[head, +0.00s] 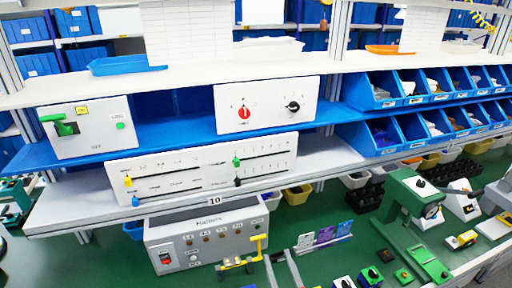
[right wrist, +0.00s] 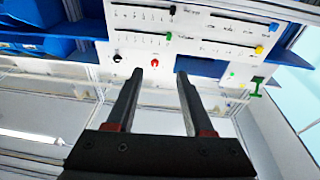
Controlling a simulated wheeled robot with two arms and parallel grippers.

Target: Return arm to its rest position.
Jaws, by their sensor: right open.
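My right gripper (head: 282,262) shows at the bottom of the head view, in front of and below the shelves. In the right wrist view my right gripper (right wrist: 158,73) has its two dark fingers apart with nothing between them. A white panel (head: 268,91) on the middle shelf carries a red rotary knob (head: 244,113) and a black rotary knob (head: 293,106). In the right wrist view the red knob (right wrist: 155,63) appears between the fingertips but lies beyond them, and the black knob (right wrist: 117,58) is to its left. My left gripper is not in view.
A white slider panel (head: 205,168) stands on the lower shelf. A box with a green lever (head: 62,124) is at left. A grey control box (head: 207,235) sits below. Blue bins (head: 425,87) and a green press (head: 412,205) are at right.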

